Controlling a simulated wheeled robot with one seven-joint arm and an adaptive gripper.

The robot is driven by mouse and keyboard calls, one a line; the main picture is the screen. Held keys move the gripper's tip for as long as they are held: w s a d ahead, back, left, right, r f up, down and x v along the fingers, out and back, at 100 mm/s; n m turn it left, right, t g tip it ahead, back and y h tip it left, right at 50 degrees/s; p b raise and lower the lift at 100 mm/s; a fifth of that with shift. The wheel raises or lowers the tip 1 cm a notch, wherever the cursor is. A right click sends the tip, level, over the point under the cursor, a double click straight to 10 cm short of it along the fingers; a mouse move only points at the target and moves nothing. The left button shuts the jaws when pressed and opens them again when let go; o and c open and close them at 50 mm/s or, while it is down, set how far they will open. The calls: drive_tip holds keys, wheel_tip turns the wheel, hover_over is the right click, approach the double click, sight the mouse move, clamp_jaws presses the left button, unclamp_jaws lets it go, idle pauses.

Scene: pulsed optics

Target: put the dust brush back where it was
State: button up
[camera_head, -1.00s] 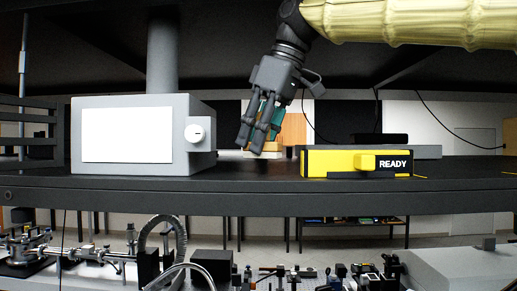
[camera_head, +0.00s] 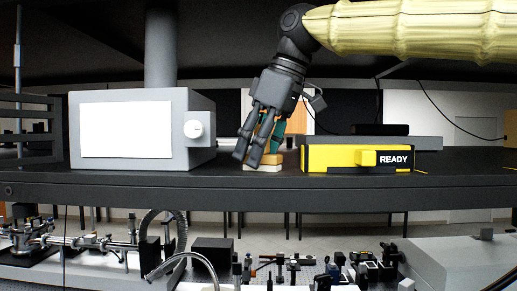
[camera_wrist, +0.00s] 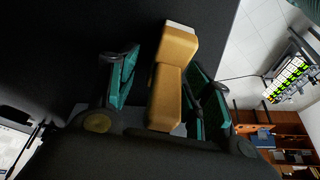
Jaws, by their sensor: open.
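The dust brush has a tan wooden body and a pale end; it sits on the dark shelf (camera_head: 230,180) between a grey box and a yellow one. In the head view the brush (camera_head: 268,167) is partly hidden behind my fingers. My gripper (camera_head: 254,158) points down at it, tilted, with its fingertips close to the shelf. In the wrist view the brush (camera_wrist: 175,75) lies between the teal-padded fingers of my gripper (camera_wrist: 163,78). The fingers are apart, with a clear gap on the left side; contact on the right side cannot be told.
The grey box with a white panel and knob (camera_head: 143,130) stands to the left. The yellow box marked READY (camera_head: 335,158) stands close on the right. A dark flat box (camera_head: 380,129) is behind it. Optical parts (camera_head: 285,265) fill the bench below the shelf.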

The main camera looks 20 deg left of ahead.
sight(270, 154)
drive_tip(key=shift+d+r+b, duration=0.2)
drive_tip(key=shift+r+b, duration=0.1)
drive_tip(key=shift+r, duration=0.15)
drive_tip(key=b+v, duration=0.1)
drive_tip(key=v, duration=0.1)
drive_tip(key=b+v, duration=0.1)
drive_tip(key=v, duration=0.1)
drive_tip(key=shift+s+d+f, duration=0.1)
drive_tip(key=shift+d, duration=0.15)
drive_tip(key=d+b, duration=0.1)
drive_tip(key=d, duration=0.2)
drive_tip(key=s+d+b, duration=0.1)
drive_tip(key=d+b, duration=0.1)
drive_tip(key=d, duration=0.2)
drive_tip(key=d+b, duration=0.2)
drive_tip(key=d, duration=0.2)
drive_tip(key=shift+s+d, duration=0.15)
drive_tip(key=shift+d, duration=0.05)
drive_tip(key=shift+d, duration=0.1)
